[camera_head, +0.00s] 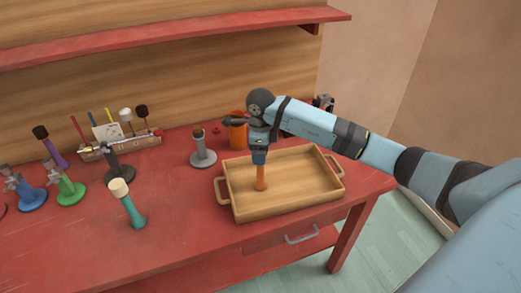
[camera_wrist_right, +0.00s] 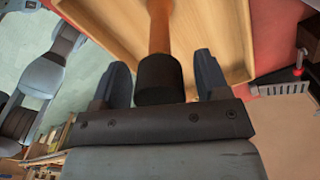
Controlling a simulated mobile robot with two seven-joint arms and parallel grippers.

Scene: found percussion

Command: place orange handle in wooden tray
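The orange handle (camera_head: 261,176) points down inside the wooden tray (camera_head: 311,204), its lower end at or close to the tray floor. In the right wrist view the orange handle (camera_wrist_right: 160,27) ends in a black cylindrical head (camera_wrist_right: 160,78). My right gripper (camera_head: 260,158) is above the tray. Its fingers (camera_wrist_right: 163,82) stand apart on either side of the black head, with narrow gaps showing, so it looks open. In the head view the gripper hides the black head. My left gripper is not in view.
An orange cup (camera_head: 237,132) stands behind the tray. A grey stand (camera_head: 203,152) and a teal-handled mallet (camera_head: 129,205) are to the left. A rack (camera_head: 122,148) with several sticks is at the back. A red shelf (camera_head: 170,38) overhangs behind.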

